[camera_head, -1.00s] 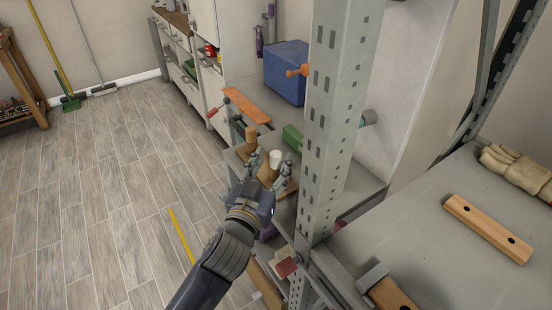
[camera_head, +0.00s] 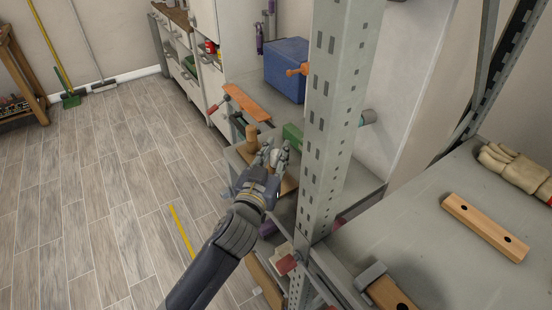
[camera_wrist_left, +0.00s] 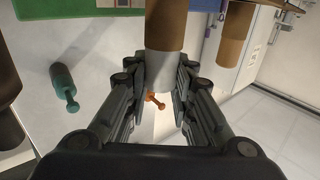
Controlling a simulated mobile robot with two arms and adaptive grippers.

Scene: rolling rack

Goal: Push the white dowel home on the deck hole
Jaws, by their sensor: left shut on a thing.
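The white dowel, a wooden peg with a white end (camera_wrist_left: 163,62), is between the fingers of my left gripper (camera_wrist_left: 160,92) in the left wrist view. The fingers are shut on the white end, and the brown part (camera_wrist_left: 166,25) extends beyond them. In the head view my left gripper (camera_head: 275,156) is over the wooden deck (camera_head: 287,184) on the rack shelf and mostly covers the dowel. The deck hole is hidden, so I cannot tell how deep the dowel sits. A second wooden dowel (camera_head: 251,134) stands just left of the gripper; it also shows in the wrist view (camera_wrist_left: 236,35). My right gripper is not in view.
A perforated grey upright (camera_head: 330,130) stands close right of my left gripper. A green box (camera_head: 292,138), an orange-handled tool (camera_head: 246,103) and a blue box (camera_head: 286,72) lie behind. At right, a grey shelf (camera_head: 440,235) holds a drilled wooden block (camera_head: 487,228) and gloves (camera_head: 518,170).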

